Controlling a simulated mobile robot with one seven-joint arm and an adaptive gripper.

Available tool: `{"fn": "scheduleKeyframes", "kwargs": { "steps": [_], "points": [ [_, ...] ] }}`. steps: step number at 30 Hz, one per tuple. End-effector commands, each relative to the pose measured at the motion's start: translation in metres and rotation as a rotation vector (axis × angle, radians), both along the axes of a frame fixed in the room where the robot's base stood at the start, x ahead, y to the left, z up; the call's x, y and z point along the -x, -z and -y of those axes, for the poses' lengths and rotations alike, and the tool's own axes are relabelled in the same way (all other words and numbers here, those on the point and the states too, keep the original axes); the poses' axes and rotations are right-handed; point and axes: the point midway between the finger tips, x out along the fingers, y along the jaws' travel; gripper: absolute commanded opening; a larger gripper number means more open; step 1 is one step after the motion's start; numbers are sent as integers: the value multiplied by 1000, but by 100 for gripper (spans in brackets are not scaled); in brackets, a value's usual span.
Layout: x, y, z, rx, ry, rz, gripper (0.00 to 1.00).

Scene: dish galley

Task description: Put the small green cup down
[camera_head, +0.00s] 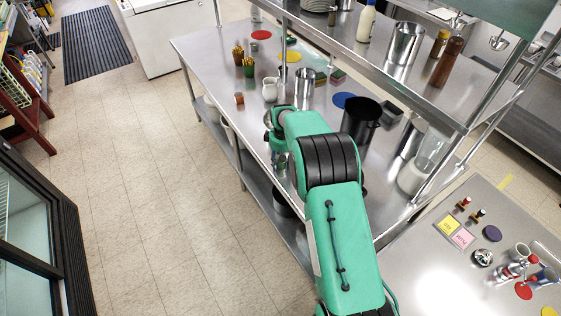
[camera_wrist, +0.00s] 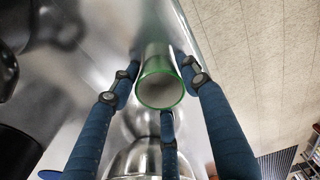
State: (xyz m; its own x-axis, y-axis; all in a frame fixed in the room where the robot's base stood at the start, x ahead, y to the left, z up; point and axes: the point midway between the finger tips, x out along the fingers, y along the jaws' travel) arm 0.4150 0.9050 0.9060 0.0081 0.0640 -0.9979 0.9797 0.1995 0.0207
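The small green cup (camera_wrist: 161,88) shows in the wrist view as a round, dull grey opening with a green rim. My gripper (camera_wrist: 161,78) has its blue fingers close around it, one on each side and one at the near rim, and appears to grip it. In the head view my gripper (camera_head: 279,152) is over the long steel counter's (camera_head: 205,52) left edge. The cup cannot be made out clearly there, and its underside is hidden in both views.
Near the gripper stand a white jug (camera_head: 270,90), a steel container (camera_head: 305,88) and a large black pot (camera_head: 361,120). Floor (camera_head: 150,180) at left is clear.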

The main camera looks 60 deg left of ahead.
Motion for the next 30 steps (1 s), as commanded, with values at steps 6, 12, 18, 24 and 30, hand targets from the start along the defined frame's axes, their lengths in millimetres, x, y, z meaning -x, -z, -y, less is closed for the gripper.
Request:
{"fn": "scheduleKeyframes", "kwargs": {
  "steps": [6, 12, 18, 24, 30],
  "points": [
    [0, 0, 0, 0, 0, 0, 60],
    [0, -1, 0, 0, 0, 0, 60],
    [0, -8, 0, -1, 0, 1, 60],
    [0, -26, 1, -2, 0, 1, 60],
    [0, -52, 3, -1, 0, 1, 60]
  ]
}}
